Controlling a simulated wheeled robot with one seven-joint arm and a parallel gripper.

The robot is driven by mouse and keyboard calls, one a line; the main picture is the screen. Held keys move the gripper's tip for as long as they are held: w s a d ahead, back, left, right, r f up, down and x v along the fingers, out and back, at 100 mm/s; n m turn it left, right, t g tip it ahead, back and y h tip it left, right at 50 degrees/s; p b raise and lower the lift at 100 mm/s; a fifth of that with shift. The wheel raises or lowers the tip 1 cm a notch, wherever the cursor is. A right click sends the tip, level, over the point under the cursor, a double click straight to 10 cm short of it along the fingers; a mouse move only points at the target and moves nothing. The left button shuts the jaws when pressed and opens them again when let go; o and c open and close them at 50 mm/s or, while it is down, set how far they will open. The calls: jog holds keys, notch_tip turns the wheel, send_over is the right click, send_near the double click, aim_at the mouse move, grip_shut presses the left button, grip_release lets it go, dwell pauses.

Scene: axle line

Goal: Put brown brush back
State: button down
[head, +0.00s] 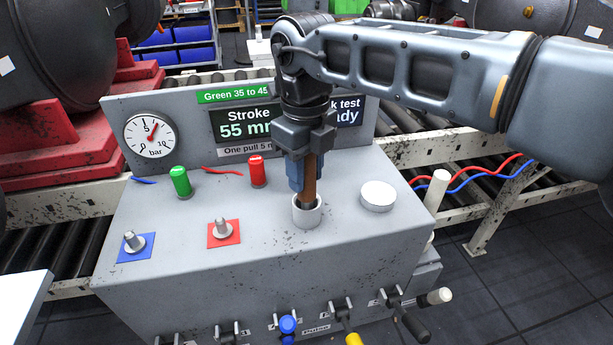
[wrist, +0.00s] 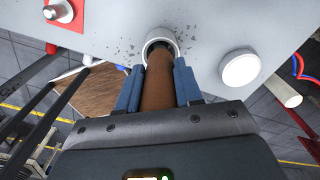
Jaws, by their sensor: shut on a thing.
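The brown brush (head: 309,180) stands nearly upright, with its lower end inside the white cup-like holder (head: 307,213) on top of the grey console. In the wrist view the brown brush (wrist: 158,85) runs into the round opening of the holder (wrist: 162,42). My gripper (head: 303,178) is shut on the brush, its blue fingers on either side of the handle just above the holder. In the wrist view my gripper (wrist: 158,90) has both blue fingers against the brush. The brush's lower end is hidden inside the holder.
The grey console (head: 230,260) carries a green cylinder (head: 180,181), a red cylinder (head: 257,171), a white round button (head: 377,196), two metal studs and a gauge (head: 150,136). Several levers line its front edge. A display (head: 240,122) stands behind, partly hidden by my arm.

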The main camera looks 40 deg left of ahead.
jog(key=c, duration=0.7)
grip_release()
jog(key=shift+c, duration=0.2)
notch_tip(320, 180, up, 12)
jog(key=shift+r, duration=0.15)
